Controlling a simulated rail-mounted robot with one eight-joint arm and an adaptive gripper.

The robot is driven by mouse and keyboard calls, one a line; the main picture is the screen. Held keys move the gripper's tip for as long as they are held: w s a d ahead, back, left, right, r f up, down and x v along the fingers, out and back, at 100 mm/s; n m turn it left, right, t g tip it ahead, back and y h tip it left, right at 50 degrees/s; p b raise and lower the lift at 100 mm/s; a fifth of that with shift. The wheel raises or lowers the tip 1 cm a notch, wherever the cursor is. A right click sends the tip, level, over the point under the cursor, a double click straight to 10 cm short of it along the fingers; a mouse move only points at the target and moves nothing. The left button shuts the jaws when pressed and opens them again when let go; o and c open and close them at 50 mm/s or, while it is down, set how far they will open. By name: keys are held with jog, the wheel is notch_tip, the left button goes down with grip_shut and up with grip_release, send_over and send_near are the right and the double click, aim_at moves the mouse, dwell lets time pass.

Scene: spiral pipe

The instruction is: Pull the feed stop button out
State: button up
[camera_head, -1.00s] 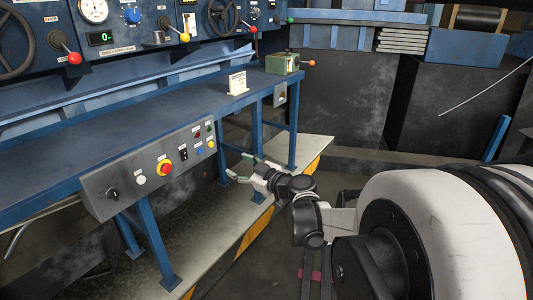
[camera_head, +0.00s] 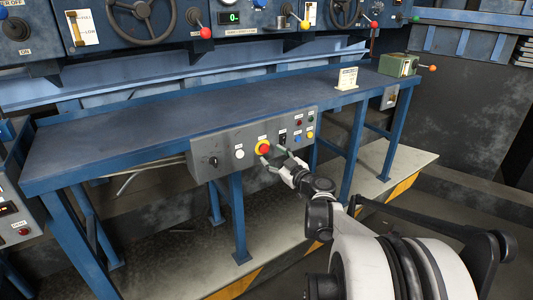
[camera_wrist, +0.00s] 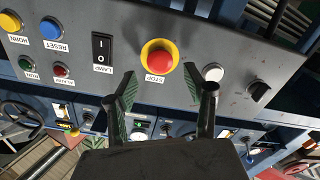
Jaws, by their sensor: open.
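The stop button, a red mushroom head on a yellow ring (camera_head: 263,147), is on the front of the grey control panel (camera_head: 225,160) under the bench edge. In the wrist view the red button (camera_wrist: 159,58) is near the top centre, with a STOP label beside it. My gripper (camera_head: 274,158) is open and empty just in front of the panel. In the wrist view the two fingertips (camera_wrist: 162,74) lie left and right of the button's lower side. The fingers look apart from the button; the remaining depth is hard to judge.
A white button (camera_wrist: 213,72) and a black rotary knob (camera_wrist: 258,91) are right of the stop button in the wrist view. A black lamp rocker switch (camera_wrist: 102,47) is left of it. The bench (camera_head: 130,130) is above the panel, with blue legs (camera_head: 240,215) below.

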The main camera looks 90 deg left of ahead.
aim_at(266, 149)
jog(key=shift+b+x, duration=0.35)
jog(key=shift+x, duration=2)
